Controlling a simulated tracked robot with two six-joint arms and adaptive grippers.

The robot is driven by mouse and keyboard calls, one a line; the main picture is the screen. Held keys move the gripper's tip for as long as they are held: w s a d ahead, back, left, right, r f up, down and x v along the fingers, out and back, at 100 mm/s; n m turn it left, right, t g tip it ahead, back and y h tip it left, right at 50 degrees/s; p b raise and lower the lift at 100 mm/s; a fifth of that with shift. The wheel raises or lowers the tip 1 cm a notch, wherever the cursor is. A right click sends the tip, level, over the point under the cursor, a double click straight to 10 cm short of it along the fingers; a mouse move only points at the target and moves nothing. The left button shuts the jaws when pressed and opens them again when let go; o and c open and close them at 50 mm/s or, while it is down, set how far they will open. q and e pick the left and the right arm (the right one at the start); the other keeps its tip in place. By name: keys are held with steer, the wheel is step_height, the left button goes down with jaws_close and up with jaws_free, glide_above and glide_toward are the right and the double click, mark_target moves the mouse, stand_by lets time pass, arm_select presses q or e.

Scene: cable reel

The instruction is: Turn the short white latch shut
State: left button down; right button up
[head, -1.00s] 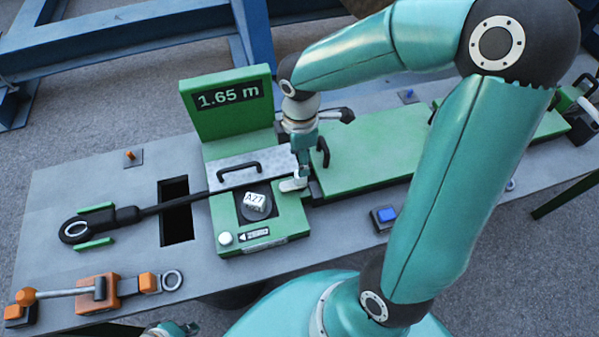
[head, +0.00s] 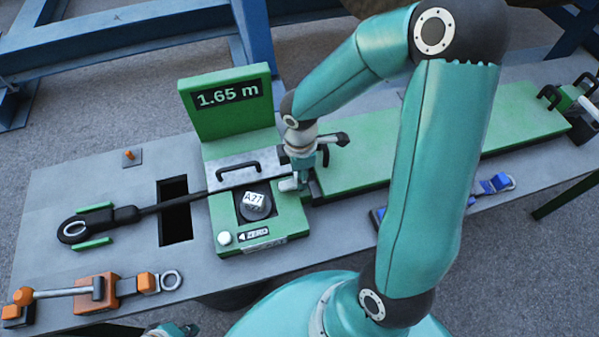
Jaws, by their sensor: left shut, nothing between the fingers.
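The short white latch (head: 288,185) sits at the right end of the green measuring unit (head: 265,232), beside the metal clamp plate (head: 225,174). My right gripper (head: 299,182) points down at the latch, close against it or touching it. Its fingers partly hide the latch, and I cannot tell whether they are closed on it. My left gripper (head: 180,330) is at the bottom edge, cut off by the frame, shut and empty, far from the latch.
A black cable (head: 150,209) with a ring end runs under the plate. The display (head: 227,95) reads 1.65 m. An orange lever clamp (head: 100,288) lies front left. A blue-tipped part (head: 490,185) lies right of my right arm. A dark slot (head: 175,225) opens in the bench.

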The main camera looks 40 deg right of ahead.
jaws_close()
steer(key=m+b, duration=0.3)
steer(key=shift+f, duration=0.2)
steer(key=m+b, duration=0.3)
steer(key=m, duration=0.1)
steer(key=shift+m+b, duration=0.3)
steer(key=shift+m, duration=0.1)
steer(key=m+b, duration=0.3)
steer(key=m, duration=0.2)
steer(key=shift+r, duration=0.1)
steer(key=m+b, duration=0.2)
steer(key=m, duration=0.3)
steer(key=shift+r, duration=0.1)
